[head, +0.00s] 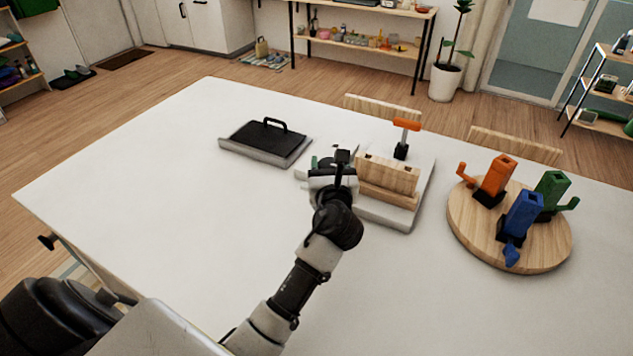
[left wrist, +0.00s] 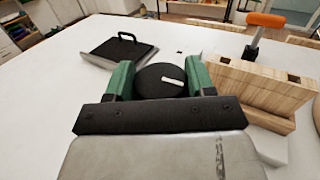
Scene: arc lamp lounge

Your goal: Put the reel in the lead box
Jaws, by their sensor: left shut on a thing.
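My left gripper (head: 338,160) is over the left part of the grey base board that carries the wooden block. Its green fingers are shut on a round black disc with a short white bar on its face, which looks like the reel (left wrist: 160,80). In the head view my own gripper mostly hides the disc, and I cannot tell whether it touches the board. A low grey box (head: 262,155) with a black handled top lies to the left, perhaps the lead box; it also shows in the left wrist view (left wrist: 97,61). My right gripper is not in view.
The wooden block (head: 387,175) stands close right of my gripper, with an orange-handled tool (head: 406,125) behind it. A round wooden board (head: 465,235) at the right holds orange, blue and green cranked blocks. The white table's left and front are clear. Chairs stand behind.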

